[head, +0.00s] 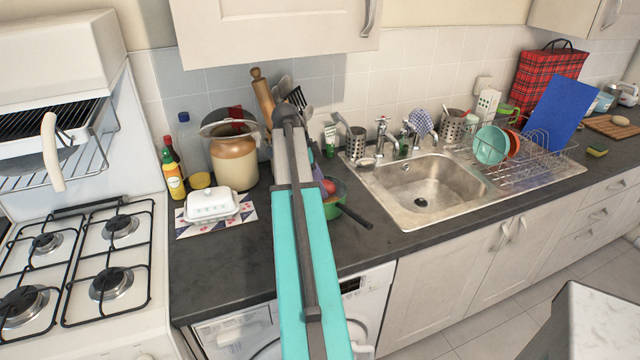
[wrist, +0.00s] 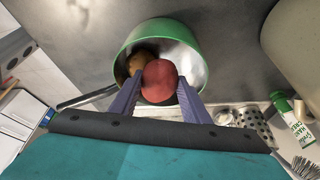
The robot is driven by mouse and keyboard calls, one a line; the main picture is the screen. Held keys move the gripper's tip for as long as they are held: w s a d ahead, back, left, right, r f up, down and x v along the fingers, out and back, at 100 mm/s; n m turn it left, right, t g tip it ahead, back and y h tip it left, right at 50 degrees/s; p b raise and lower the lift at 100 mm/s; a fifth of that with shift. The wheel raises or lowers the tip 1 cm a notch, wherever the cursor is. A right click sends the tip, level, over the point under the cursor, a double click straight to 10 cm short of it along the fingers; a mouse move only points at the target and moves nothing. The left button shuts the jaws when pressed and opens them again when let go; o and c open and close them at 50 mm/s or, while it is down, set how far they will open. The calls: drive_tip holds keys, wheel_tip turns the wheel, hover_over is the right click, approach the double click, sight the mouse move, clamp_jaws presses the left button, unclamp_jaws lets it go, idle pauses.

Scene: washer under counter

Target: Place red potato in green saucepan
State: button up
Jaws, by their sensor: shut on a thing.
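The red potato (wrist: 160,82) is between the two fingers of my gripper (wrist: 158,90) in the wrist view, and the gripper is shut on it. The green saucepan (wrist: 192,38) lies beyond the potato, its open inside facing the camera. The potato overlaps the pan's opening in the picture; I cannot tell how high it is or whether it touches the pan. A brown round item (wrist: 138,61) shows inside the pan. In the head view the saucepan (head: 338,208) is on the counter, partly hidden by my arm, with the red potato (head: 328,187) at its opening.
A white butter dish (head: 211,205) and a large brown jar (head: 234,160) stand left of my arm. The pan's black handle (head: 356,217) points right towards the front. The sink (head: 425,185) is to the right. A gas hob (head: 85,260) is at the left.

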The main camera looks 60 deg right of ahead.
drive_tip(key=o, duration=1.2)
drive_tip(key=shift+r, duration=0.75)
drive_tip(key=shift+b+v, duration=0.7)
drive_tip(key=shift+v, duration=2.9)
drive_tip(key=shift+a+f, duration=0.1)
